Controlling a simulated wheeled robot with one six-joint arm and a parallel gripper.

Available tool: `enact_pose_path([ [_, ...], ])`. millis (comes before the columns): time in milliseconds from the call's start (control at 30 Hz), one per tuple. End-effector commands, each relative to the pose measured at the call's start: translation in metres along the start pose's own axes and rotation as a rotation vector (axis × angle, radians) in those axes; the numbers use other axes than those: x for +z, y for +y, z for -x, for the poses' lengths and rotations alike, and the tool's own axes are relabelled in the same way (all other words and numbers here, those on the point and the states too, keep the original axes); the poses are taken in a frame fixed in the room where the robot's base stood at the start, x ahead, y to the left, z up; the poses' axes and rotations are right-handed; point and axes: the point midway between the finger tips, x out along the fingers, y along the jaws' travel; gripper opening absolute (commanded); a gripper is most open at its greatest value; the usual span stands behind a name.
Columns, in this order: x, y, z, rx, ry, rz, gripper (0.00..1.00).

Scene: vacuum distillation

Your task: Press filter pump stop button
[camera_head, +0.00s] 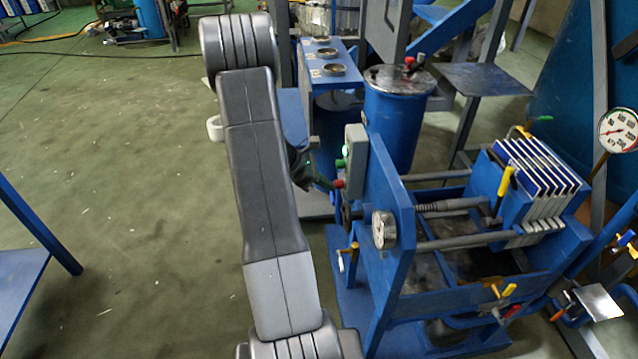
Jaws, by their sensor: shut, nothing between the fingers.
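A grey control box (356,150) stands upright on the blue frame of the filter press, in the middle of the head view. On its left face are green buttons (341,152) and, lowest, a red button (339,184). My gripper (326,183) is dark and partly hidden behind my grey arm link. It is shut and empty. Its tip is level with the red button and very close to it on the left; I cannot tell whether they touch.
A blue tank (397,115) stands behind the box. A blue table (20,280) is at the left edge. Green floor (120,200) on the left is clear.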

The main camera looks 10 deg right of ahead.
Motion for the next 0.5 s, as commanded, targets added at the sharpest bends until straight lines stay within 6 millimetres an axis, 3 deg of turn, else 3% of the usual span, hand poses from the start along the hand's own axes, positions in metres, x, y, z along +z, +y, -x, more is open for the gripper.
enact_pose_path([
  [267,0.001,0.0,-0.001,0.0,0.0,0.0,0.0],
  [500,0.017,0.0,-0.017,-0.002,0.0,-0.002,0.0],
])
